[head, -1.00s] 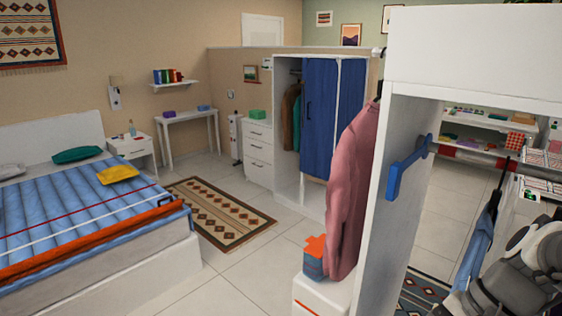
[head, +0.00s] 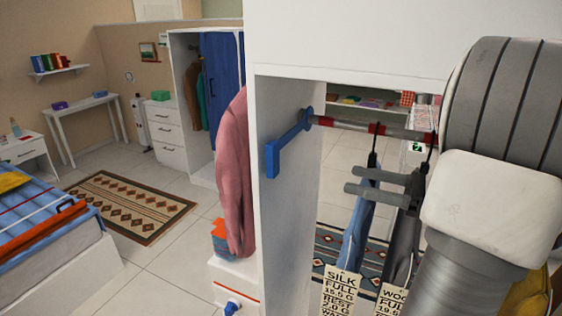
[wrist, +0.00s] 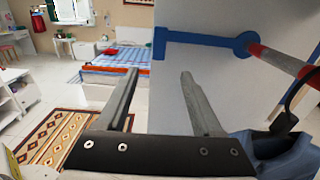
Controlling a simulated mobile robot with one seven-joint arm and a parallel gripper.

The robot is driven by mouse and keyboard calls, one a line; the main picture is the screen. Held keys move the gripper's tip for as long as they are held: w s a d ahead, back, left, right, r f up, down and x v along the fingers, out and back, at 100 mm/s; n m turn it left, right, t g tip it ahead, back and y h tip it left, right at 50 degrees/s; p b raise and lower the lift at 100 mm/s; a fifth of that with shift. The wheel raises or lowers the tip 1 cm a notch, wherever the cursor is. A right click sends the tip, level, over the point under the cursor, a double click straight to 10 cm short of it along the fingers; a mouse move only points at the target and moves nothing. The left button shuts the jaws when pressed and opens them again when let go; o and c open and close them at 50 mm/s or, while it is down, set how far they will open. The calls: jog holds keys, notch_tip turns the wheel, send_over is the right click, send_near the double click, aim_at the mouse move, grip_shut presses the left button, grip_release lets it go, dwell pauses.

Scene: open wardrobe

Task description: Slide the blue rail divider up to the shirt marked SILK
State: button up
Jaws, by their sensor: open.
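The blue rail divider (head: 290,142) sits at the left end of the clothes rail, close to the white side panel. Its ring is around the rail and its arm reaches left, ending in a short downward piece. It also shows in the wrist view (wrist: 200,38). The SILK shirt (head: 358,235) is blue and hangs right of the divider with a gap between; its SILK tag (head: 342,288) hangs low. My gripper (head: 348,179) is open and empty, below the rail and right of the divider, overlapping the SILK shirt's top in the head view. Its fingers show in the wrist view (wrist: 158,75).
The rail (head: 350,125) has red bands. A dark garment (head: 401,245) with a WOOL-like tag hangs right of SILK. The white side panel (head: 275,215) stands left of them. A pink garment (head: 233,170) hangs outside it. Bare rail lies between divider and SILK.

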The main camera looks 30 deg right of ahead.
aim_at(277, 162)
jog(key=p+x, duration=0.2)
jog(key=x, duration=1.4)
grip_shut()
dwell(0.8)
